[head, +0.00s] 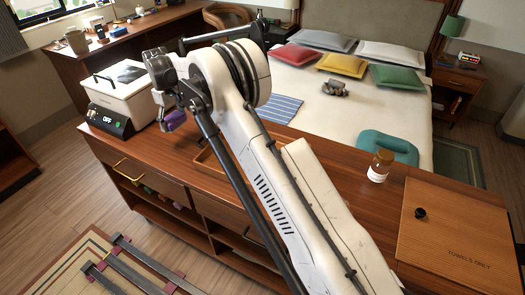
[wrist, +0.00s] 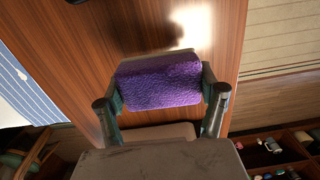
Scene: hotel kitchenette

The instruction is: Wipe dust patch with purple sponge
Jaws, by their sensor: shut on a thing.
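My gripper (head: 172,108) is shut on the purple sponge (head: 176,119), near the left end of the wooden counter (head: 290,144) in the head view. In the wrist view the sponge (wrist: 158,82) sits between the two fingers of my gripper (wrist: 162,92), with its broad fuzzy purple face showing. The sponge looks to be above the counter, with a dark shadow on the wood beyond it. A bright pale patch (wrist: 196,24) lies on the wood past the sponge; I cannot tell whether it is dust or glare. No clear dust patch shows in the head view.
A white box-shaped appliance (head: 122,92) stands on the counter's left end, close to my gripper. A wooden tray (head: 208,162) is partly hidden by my arm. A bottle (head: 380,166) and a "TOWELS ONLY" wooden lid (head: 455,232) are to the right. The bed (head: 350,105) lies behind.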

